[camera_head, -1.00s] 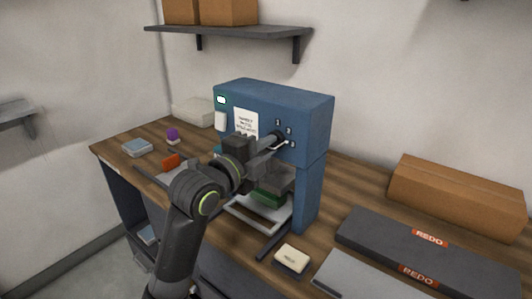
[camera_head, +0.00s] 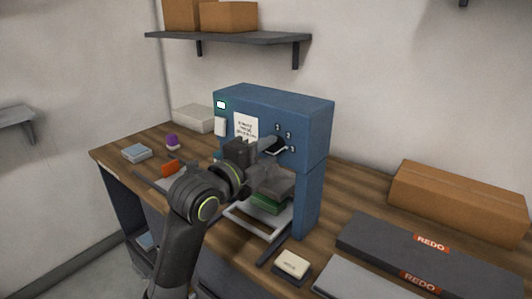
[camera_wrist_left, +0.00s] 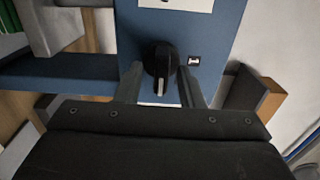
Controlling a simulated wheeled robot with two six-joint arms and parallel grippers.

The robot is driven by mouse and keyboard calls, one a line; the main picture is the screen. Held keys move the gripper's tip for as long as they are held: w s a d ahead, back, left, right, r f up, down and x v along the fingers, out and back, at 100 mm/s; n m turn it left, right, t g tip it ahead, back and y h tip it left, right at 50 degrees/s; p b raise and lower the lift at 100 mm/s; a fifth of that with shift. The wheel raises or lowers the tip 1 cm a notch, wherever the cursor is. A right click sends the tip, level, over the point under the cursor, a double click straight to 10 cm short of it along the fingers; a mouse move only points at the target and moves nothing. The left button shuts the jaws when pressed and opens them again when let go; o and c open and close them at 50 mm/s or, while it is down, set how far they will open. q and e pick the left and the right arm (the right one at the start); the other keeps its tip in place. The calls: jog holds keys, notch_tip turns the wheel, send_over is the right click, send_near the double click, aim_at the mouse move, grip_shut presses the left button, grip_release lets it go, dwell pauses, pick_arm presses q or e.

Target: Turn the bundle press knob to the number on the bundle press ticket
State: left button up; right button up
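The blue bundle press (camera_head: 310,125) stands on the wooden bench. A white ticket (camera_head: 246,124) is on its front, its print too small to read. Small number marks (camera_head: 289,134) sit on the front to the right of the ticket. In the left wrist view, the black knob (camera_wrist_left: 160,58) on the blue panel has a white pointer line toward the gripper. One small label (camera_wrist_left: 194,60) is beside it, its digit unclear. My left gripper (camera_head: 274,147) is at the knob, which my arm hides in the head view. Its fingers (camera_wrist_left: 160,82) stand apart on either side of the knob; contact is unclear. My right gripper is out of view.
A green bundle (camera_head: 266,204) lies in the press opening. A cream block (camera_head: 292,263) is in front. Dark boxes with REDO labels (camera_head: 431,243) and a cardboard box (camera_head: 460,199) are at the right. A purple item (camera_head: 173,141) and a grey-blue box (camera_head: 137,152) are at the left.

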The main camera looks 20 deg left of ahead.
pick_arm(q)
jog(key=p+v, duration=1.2)
jog(key=v, duration=0.5)
jog(key=shift+s+p, duration=0.2)
jog(key=shift+p, duration=0.1)
jog(key=shift+a, duration=0.1)
dwell(0.6)
